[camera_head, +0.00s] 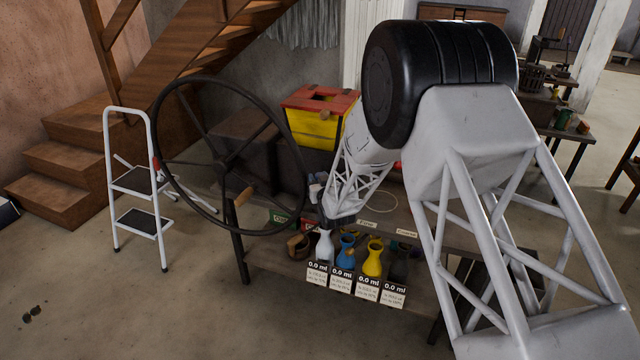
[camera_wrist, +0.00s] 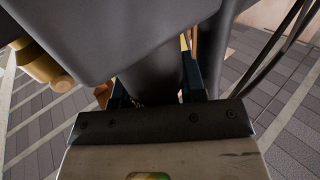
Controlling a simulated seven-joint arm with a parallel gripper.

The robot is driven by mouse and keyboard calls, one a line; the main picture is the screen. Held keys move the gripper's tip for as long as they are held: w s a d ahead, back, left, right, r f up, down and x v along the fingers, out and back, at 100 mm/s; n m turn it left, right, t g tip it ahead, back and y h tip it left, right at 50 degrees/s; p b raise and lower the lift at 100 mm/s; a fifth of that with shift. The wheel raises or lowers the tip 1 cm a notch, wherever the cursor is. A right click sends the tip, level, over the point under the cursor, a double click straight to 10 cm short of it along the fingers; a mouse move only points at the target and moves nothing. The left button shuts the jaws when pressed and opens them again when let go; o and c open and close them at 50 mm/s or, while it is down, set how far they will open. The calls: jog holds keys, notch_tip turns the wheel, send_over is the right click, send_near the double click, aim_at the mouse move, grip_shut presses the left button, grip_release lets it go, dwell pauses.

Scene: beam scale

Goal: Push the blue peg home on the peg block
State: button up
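I cannot pick out the blue peg or the peg block in either view; my arm covers part of the bench. In the head view my gripper (camera_head: 326,208) points down over the bench, just behind the row of flasks, and its fingertips are too small to read. In the wrist view the two dark fingers of my gripper (camera_wrist: 158,88) stand apart on either side of a dark grey rounded shape. I cannot tell whether they touch it. A large grey surface fills the upper part of that view and hides what lies beyond.
A large dark handwheel (camera_head: 180,150) stands left of my gripper. A yellow box with a red top (camera_head: 312,127) stands behind. A white step stool (camera_head: 135,182) is at left; the floor before the bench is clear.

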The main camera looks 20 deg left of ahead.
jog(key=shift+c, duration=0.5)
jog(key=c, duration=0.5)
jog(key=shift+o, duration=0.2)
jog(key=shift+r, duration=0.1)
notch_tip(320, 180, up, 10)
dwell(0.4)
jog(key=w+d+f+m+t+h, duration=0.1)
jog(key=w+d+f+m+h, duration=0.1)
jog(key=d, duration=1.2)
jog(key=w+d+f+m+t+h, duration=0.1)
jog(key=w+d+f+h, duration=0.3)
jog(key=d, duration=0.9)
jog(key=w+d+f+m+t+h, duration=0.1)
jog(key=d+f, duration=0.6)
jog(key=d, duration=0.7)
jog(key=w+m+h, duration=0.1)
jog(key=w+m, duration=0.1)
jog(key=w, duration=0.1)
jog(key=shift+w+d+f+t+h, duration=0.15)
jog(key=shift+d+f+t+h, duration=0.15)
jog(key=shift+h, duration=0.1)
